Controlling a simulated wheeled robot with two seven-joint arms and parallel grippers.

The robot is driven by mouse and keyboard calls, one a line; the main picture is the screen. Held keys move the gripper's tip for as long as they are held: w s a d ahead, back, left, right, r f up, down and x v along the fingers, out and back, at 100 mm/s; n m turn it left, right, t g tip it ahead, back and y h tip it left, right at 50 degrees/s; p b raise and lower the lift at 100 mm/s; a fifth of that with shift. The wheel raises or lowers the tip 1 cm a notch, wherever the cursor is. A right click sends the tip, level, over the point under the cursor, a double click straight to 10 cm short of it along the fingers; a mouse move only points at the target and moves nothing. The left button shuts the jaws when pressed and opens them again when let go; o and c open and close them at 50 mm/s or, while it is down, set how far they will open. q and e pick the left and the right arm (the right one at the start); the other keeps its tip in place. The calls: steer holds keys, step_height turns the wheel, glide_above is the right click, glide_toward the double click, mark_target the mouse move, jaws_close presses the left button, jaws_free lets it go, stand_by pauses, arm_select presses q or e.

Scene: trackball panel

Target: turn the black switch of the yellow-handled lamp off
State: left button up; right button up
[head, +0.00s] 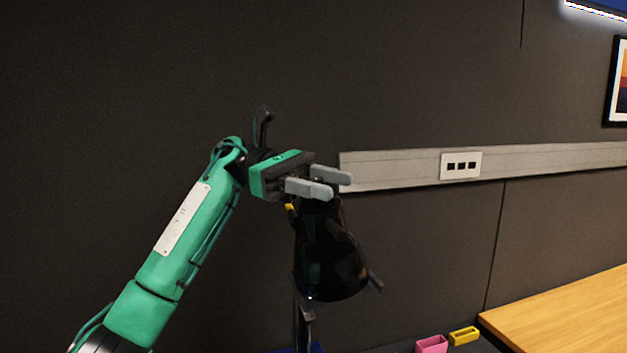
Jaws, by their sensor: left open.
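A black, glossy, cone-shaped lamp head (332,262) is just below and partly behind my left gripper in the head view. A small yellow piece (290,207), perhaps part of its handle, shows at its upper left. Its dark post (302,330) runs down to the bottom edge. Dark tabs stick out at the lower rim, and I cannot tell which part is the switch. My left gripper (338,184) is open, its two grey fingers pointing right over the lamp's top, with nothing visible between them. Contact with the lamp cannot be told. My right gripper is out of view.
A wooden table (570,315) is at the lower right. A pink box (431,345) and a yellow block (463,336) are left of it. A pale wall rail (560,160) with a socket plate (460,166) runs behind. The space right of the lamp looks clear.

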arm_select(q)
steer(key=shift+w+a, duration=0.25)
steer(key=shift+a, duration=0.05)
steer(key=f+b+v, duration=0.1)
steer(key=v, duration=1.1)
steer(key=shift+w+a+r+b, duration=0.25)
steer(key=shift+a+r+b, duration=0.15)
steer(key=shift+r, duration=0.15)
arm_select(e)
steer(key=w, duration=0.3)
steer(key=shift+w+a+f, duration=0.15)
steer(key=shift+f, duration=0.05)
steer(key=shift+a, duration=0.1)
